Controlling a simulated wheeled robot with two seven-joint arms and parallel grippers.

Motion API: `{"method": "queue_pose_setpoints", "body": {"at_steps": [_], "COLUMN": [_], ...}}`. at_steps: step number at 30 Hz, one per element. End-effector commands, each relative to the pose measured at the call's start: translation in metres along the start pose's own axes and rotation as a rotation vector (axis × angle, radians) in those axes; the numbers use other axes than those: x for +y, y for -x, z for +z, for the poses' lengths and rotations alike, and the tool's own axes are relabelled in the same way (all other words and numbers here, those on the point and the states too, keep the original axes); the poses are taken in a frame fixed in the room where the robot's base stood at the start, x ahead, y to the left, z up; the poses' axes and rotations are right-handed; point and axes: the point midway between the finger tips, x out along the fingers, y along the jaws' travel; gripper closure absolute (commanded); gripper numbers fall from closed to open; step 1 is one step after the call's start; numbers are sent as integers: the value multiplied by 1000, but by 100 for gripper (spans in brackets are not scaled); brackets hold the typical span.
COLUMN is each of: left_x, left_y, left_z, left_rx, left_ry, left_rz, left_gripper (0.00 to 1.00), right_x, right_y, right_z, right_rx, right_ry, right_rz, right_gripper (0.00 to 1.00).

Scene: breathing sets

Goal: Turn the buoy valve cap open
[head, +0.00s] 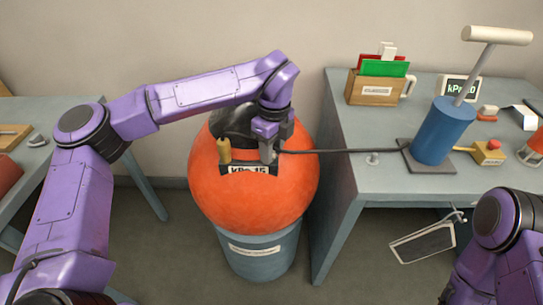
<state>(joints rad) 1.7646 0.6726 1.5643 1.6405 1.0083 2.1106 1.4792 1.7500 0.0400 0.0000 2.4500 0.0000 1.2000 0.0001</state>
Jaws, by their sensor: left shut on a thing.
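The orange buoy (245,195) sits on a blue-grey drum (260,256) in the middle of the head view. A black plate on its upper front bears a tan upright fitting (224,151) at the left and a display (248,169) that appears to read kPa 15. My left gripper (268,155) points down at the plate's right end. It is shut on the valve cap, which its fingers mostly hide. A black hose (340,151) runs to this same spot. My right gripper is out of view; only part of that arm shows at bottom right.
A grey table (345,130) at the right bears a blue pump (434,132), a wooden box (374,91) and a yellow block with a red button (488,152). A small panel (423,243) hangs below its front edge. Another table (60,113) stands at left.

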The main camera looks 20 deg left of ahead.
Motion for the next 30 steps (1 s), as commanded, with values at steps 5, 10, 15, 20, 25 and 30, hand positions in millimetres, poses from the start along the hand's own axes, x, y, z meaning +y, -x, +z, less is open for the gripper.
{"method": "queue_pose_setpoints", "body": {"at_steps": [5, 10, 15, 20, 25, 30], "left_x": [-2, -2, -3, -2, -2, -2], "left_y": [-4, -4, -4, -4, -3, -2], "left_z": [0, 0, 1, 2, 3, 3], "left_rx": [-1, -1, -1, -1, -1, -2], "left_ry": [168, 319, 451, 547, 615, 650], "left_rz": [-3, 1, 5, 10, 14, 16], "left_gripper": [94, 95, 95, 94, 94, 94], "right_x": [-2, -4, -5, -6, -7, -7], "right_y": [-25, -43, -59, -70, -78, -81], "right_z": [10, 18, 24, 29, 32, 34], "right_rx": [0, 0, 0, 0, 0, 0], "right_ry": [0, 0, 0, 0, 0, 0], "right_rz": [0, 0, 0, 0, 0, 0], "right_gripper": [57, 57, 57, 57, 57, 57]}}
